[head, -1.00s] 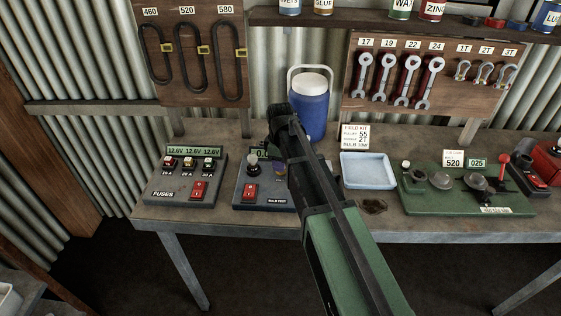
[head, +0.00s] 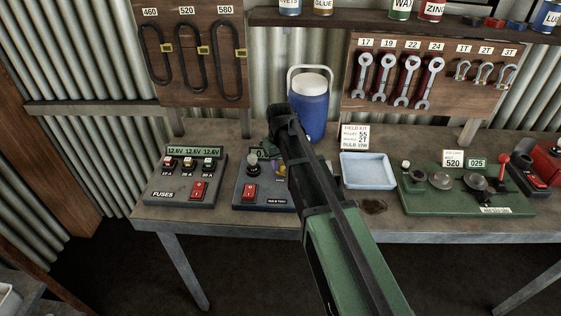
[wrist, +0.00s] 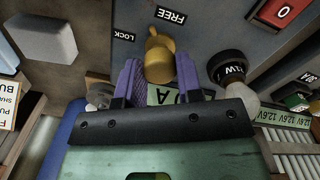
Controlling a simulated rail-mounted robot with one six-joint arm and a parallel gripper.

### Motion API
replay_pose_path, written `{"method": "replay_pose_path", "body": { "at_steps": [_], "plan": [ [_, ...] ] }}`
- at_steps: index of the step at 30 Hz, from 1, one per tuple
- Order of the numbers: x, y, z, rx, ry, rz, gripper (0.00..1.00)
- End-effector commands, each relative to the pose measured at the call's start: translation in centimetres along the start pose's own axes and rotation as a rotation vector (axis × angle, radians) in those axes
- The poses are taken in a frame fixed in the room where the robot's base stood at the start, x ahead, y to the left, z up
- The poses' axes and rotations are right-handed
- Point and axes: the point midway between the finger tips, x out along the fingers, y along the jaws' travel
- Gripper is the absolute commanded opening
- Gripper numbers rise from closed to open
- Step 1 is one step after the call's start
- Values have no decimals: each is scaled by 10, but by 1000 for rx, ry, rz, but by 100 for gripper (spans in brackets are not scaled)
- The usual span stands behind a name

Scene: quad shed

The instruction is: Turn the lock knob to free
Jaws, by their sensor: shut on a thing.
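The brass-yellow lock knob (wrist: 160,58) is on the grey panel in the wrist view. A FREE label (wrist: 171,16) and a LOCK label (wrist: 124,36) are beside its far end, upside down in this view. The knob's narrow tip points between the two labels. My gripper (wrist: 157,66) has its purple fingers on either side of the knob and is shut on it. In the head view the bulb test box (head: 250,186) stands on the bench, and my arm hides its right part and most of my gripper.
A red switch (head: 249,191) is on the same box. The fuses box (head: 178,196) is to the left, a pale blue tray (head: 368,184) to the right. A blue water jug (head: 311,112) stands behind.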

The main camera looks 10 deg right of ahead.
Motion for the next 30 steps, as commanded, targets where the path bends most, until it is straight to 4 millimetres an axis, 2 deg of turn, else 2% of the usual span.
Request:
{"method": "replay_pose_path", "body": {
  "at_steps": [18,30],
  "plan": [
    [0,1,0,522,-5,0,10],
    [0,1,1,659,-7,0,10]
  ]
}}
